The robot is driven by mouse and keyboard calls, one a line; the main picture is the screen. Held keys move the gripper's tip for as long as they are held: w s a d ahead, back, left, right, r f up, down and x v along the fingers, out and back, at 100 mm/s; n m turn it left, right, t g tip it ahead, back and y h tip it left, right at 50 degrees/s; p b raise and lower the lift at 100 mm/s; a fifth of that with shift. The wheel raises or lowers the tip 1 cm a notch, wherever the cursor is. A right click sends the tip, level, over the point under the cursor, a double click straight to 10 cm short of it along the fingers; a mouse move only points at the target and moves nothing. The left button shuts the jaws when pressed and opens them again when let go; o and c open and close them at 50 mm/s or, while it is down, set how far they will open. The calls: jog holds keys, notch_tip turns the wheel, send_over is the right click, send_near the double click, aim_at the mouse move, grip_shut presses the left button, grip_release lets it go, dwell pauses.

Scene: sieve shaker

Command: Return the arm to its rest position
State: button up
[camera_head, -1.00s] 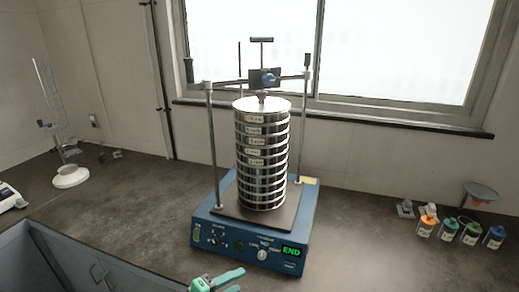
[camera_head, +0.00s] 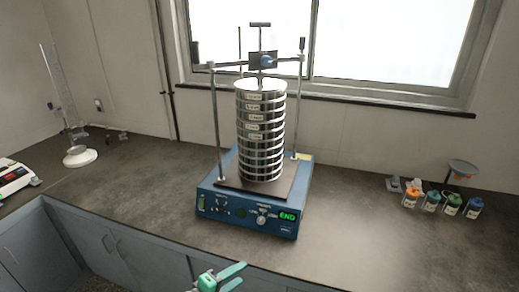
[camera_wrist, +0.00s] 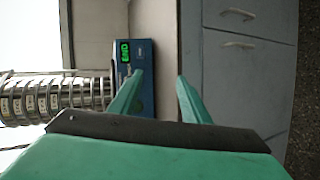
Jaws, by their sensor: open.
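My gripper (camera_head: 222,276) is at the bottom of the head view, in front of the bench's front edge, with green fingers. In the wrist view my gripper (camera_wrist: 158,92) has its two fingers apart with nothing between them. The sieve shaker (camera_head: 247,215) has a blue base and stands on the bench behind my gripper, apart from it. Its green display reads END. The sieve stack (camera_head: 260,130) stands upright on it under the clamp bar (camera_head: 262,62). The wrist view shows the shaker base (camera_wrist: 146,100) and sieve stack (camera_wrist: 55,98) turned sideways.
Several small bottles with coloured caps (camera_head: 431,201) stand at the right of the bench (camera_head: 350,225). A white-based stand (camera_head: 80,157) and a red-and-white device (camera_head: 14,179) are at the left. Grey cabinets (camera_head: 95,243) are below the bench. A window is behind.

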jog(key=s+d+f+t+y, duration=0.15)
jog(key=s+f+y, duration=0.25)
jog(key=s+f, duration=0.5)
jog(key=s+d+f+y, duration=0.35)
jog(key=s+f, duration=0.35)
jog(key=s, duration=0.3)
jog(key=s+d+r+m+t, duration=0.1)
jog(key=s+r+m, duration=0.3)
jog(key=s+r, duration=0.3)
jog(key=s+d+r+m+t+y, duration=0.1)
jog(key=s+r+m, duration=0.4)
jog(key=s, duration=0.8)
jog(key=shift+s+d+r+m+t, duration=0.15)
jog(key=shift+s+r+m+t, duration=0.2)
jog(key=shift+r+t, duration=0.45)
jog(key=shift+r, duration=0.1)
jog(key=shift+c, duration=0.6)
